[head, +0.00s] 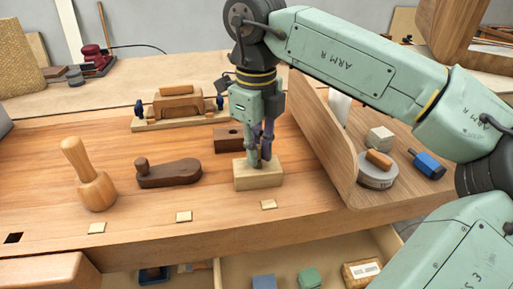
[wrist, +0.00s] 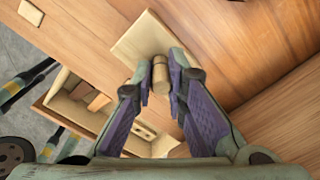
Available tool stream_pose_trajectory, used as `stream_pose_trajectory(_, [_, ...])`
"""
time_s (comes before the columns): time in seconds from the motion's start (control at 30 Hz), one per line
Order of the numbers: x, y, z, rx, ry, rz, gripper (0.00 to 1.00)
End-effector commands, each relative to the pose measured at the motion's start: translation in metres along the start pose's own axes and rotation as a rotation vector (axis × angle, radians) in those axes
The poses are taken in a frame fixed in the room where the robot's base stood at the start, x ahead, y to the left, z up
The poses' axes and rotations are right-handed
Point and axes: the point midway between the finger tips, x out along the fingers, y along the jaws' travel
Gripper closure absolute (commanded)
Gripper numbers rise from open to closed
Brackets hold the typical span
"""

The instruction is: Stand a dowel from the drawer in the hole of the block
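My gripper (head: 259,161) points down over the pale wooden block (head: 258,180) on the bench. In the wrist view a short wooden dowel (wrist: 161,74) sits between the two fingertips (wrist: 160,82), which look closed on its sides. The pale block also shows just beyond the fingertips in the wrist view (wrist: 143,36). The block's hole is hidden by my gripper, so I cannot tell whether the dowel is in it or above it. The open drawer (head: 229,270) is below the bench's front edge.
A dark block with a hole (head: 228,138) is close behind the pale block. A dark plane (head: 169,173) and a mallet (head: 91,180) stand to the left. A raised wooden panel (head: 322,133) is close on the right. The drawer holds several pieces, including a green one (head: 309,278).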

Motion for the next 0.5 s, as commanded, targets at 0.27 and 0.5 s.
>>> stream_pose_trajectory(0.27, [0.0000,0.0000,0.0000,0.000,0.000,0.000,0.67])
stream_pose_trajectory(0.5, [0.0000,0.0000,0.0000,0.000,0.000,0.000,0.64])
